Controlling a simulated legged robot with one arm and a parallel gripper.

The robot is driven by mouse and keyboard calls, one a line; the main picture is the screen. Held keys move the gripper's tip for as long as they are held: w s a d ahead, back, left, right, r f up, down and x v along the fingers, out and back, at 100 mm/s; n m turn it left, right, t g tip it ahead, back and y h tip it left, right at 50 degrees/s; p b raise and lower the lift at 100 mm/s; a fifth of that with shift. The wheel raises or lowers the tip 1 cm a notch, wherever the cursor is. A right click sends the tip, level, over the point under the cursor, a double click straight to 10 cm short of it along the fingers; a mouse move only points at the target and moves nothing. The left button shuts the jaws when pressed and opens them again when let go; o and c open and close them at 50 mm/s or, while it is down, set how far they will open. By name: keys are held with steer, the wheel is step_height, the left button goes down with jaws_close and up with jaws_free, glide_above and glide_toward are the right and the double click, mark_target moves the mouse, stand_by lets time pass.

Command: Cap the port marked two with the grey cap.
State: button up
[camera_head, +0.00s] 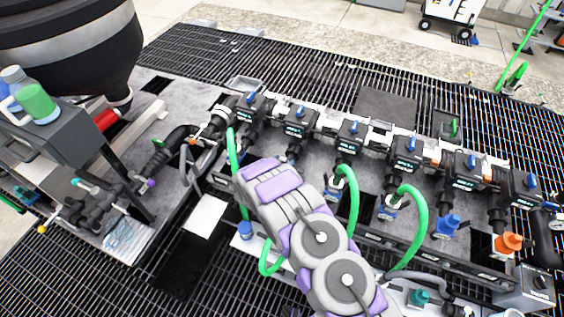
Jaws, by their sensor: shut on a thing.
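My gripper (266,180) shows from behind as the purple and grey end of my arm, over the left-middle of the manifold. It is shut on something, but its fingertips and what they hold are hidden. I cannot see the grey cap. The manifold is a row of black valves with blue handles, such as the second valve from the left (298,122). The port labels are too small to read. My arm covers the area below the second valve, so I cannot tell which port is marked two.
Green hoses (419,235) loop from fittings near my arm. A blue cap (447,227) and an orange cap (508,243) sit at the right. A blue fitting (246,231) is left of my arm. A dark tank (70,45) stands at the upper left.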

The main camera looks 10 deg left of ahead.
steer(key=o, duration=1.2)
steer(key=shift+o, duration=0.2)
steer(key=shift+s, duration=0.1)
steer(key=p+v, duration=0.2)
steer(key=v, duration=1.5)
